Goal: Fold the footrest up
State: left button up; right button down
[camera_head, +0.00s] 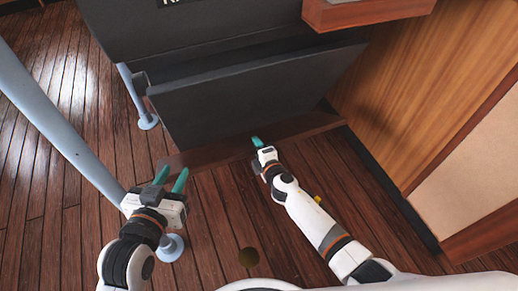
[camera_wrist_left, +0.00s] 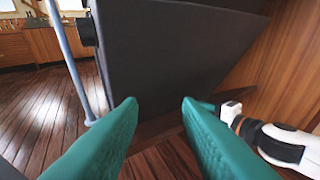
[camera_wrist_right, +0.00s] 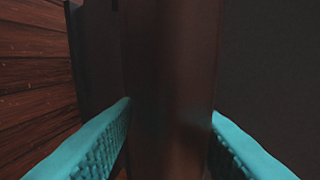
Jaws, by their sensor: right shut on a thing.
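The footrest (camera_head: 303,128) is a dark brown wooden board low along the bottom of the black console panel. It also shows in the left wrist view (camera_wrist_left: 158,130), low between the fingers. My right gripper (camera_head: 257,143) is at the board's front edge. In the right wrist view the footrest (camera_wrist_right: 168,70) stands between its two teal fingers, and the gripper is shut on it. My left gripper (camera_head: 172,177) is open and empty, in front of the left end of the board. The footrest's hinge side is hidden.
The black console panel (camera_head: 250,92) leans above the footrest. A pale blue-grey rail (camera_head: 55,125) slopes down at left, close to my left arm. A wooden wall (camera_head: 405,100) closes off the right. The plank floor (camera_head: 225,215) between my arms is mostly clear.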

jog(key=shift+w+a+r, duration=0.15)
jog(key=shift+w+r, duration=0.15)
jog(key=shift+r, duration=0.2)
jog(key=c, duration=1.3)
grip_release()
pick_arm(q)
jog(key=shift+w+a, duration=0.1)
pick_arm(e)
jog(key=shift+f, duration=0.15)
jog(key=shift+s, duration=0.3)
pick_arm(q)
jog(key=s+a+f+g+y+p, duration=0.2)
jog(key=s+a+f+g+p, duration=0.1)
jog(key=s+f+g, duration=0.6)
jog(key=shift+s+a+n+y, duration=0.3)
jog(key=shift+s+a, duration=0.3)
jog(key=shift+s, duration=0.35)
pick_arm(e)
jog(key=shift+v, duration=5.75)
jog(key=shift+f, duration=0.15)
